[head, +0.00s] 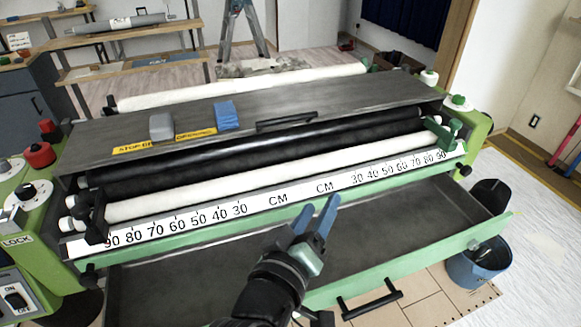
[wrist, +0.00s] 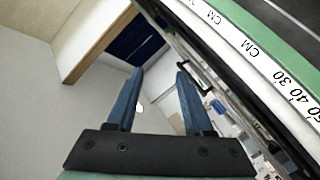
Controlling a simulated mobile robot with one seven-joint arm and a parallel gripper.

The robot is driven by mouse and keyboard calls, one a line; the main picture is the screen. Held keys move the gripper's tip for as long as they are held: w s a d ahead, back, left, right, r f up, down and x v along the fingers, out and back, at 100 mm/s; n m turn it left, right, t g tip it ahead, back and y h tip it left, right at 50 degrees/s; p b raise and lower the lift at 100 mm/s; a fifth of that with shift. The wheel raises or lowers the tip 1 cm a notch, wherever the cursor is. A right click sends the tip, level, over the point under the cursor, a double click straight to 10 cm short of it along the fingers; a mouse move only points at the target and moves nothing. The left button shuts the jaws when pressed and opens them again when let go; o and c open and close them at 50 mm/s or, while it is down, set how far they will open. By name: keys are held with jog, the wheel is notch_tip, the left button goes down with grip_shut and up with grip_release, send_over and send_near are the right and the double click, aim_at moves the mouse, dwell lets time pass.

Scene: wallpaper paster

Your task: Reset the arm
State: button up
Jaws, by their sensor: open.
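My gripper (head: 316,214) is open and empty in the head view. Its two blue fingers point up and away, in front of the white CM ruler strip (head: 262,201) of the wallpaper paster. In the wrist view my gripper (wrist: 156,92) shows its two blue fingers apart with nothing between them. The ruler strip (wrist: 245,45) crosses the upper right of that view. My arm comes in from the bottom of the head view, over the open front tray (head: 180,275) of the machine.
The machine's dark lid (head: 350,95) carries a grey block (head: 161,126) and a blue block (head: 226,115). White rollers (head: 170,203) lie below it. The green tray front has a black handle (head: 372,300). A blue bucket (head: 478,264) stands at right. A stepladder (head: 243,30) stands behind.

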notch_tip(320, 180, up, 21)
jog(key=a+m+t+y, duration=0.2)
jog(key=m+t+y, duration=0.1)
jog(key=t, duration=0.3)
jog(key=s+a+r+t+y, duration=0.1)
jog(key=s+r+t, duration=0.1)
jog(key=s+r, duration=0.35)
jog(key=s+r+m+t+y, duration=0.1)
jog(key=s+r+t, duration=0.15)
jog(key=r, duration=0.55)
jog(key=s+a+r+t+y, duration=0.1)
jog(key=s+r+t+y, duration=0.1)
jog(key=s+r, duration=0.35)
notch_tip(320, 180, up, 13)
jog(key=w+p, duration=0.2)
jog(key=p, duration=1.1)
jog(key=shift+w+f, duration=0.15)
jog(key=shift+w, duration=0.25)
jog(key=shift+a, duration=0.1)
